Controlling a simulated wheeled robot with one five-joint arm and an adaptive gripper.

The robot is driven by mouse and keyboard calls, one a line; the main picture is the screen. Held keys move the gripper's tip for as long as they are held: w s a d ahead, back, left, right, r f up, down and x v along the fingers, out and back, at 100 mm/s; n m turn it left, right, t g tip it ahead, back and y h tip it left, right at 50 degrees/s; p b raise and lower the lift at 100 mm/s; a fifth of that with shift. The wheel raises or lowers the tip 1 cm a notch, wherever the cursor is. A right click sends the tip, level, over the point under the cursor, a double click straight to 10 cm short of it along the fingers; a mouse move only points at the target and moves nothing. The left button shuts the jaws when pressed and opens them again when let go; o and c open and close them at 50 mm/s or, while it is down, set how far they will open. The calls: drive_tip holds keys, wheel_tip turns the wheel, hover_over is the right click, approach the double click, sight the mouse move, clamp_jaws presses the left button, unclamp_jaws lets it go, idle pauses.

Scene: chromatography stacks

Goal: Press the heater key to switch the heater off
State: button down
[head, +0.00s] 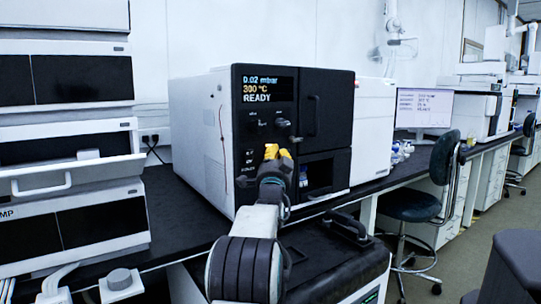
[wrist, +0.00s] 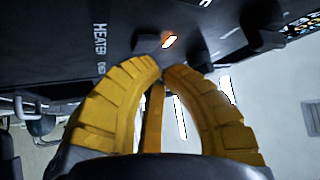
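The instrument (head: 215,135) is a white box with a black front panel, and its display (head: 265,90) reads 0.02 mbar, 300 °C, READY. My gripper (head: 275,152) is in front of the panel's lower left part and hides some of it. In the wrist view, the yellow fingertips of my gripper (wrist: 161,66) are together with nothing between them. A dark raised key (wrist: 147,43) with a lit orange lamp (wrist: 169,41) is just beyond the tips. A HEATER label (wrist: 100,38) is printed to its left. I cannot tell whether the tips touch the key.
Another dark raised block (wrist: 255,35) juts out right of the key. A handle (head: 312,115) stands out on the panel's right door. A stacked white unit (head: 68,150) is at left, and a monitor (head: 425,108) and a chair (head: 415,205) are at right.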

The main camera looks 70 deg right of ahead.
drive_tip(key=shift+w+d+b, duration=0.35)
drive_tip(key=shift+w+b, duration=0.1)
drive_tip(key=shift+b, duration=0.15)
idle(0.7)
drive_tip(key=shift+s+a+f+b, duration=0.1)
drive_tip(key=shift+s+a+b, duration=0.1)
drive_tip(key=shift+b, duration=0.4)
drive_tip(key=shift+s+a+b, duration=0.15)
drive_tip(key=shift+s+b, duration=0.05)
drive_tip(key=shift+b, duration=0.3)
idle(0.5)
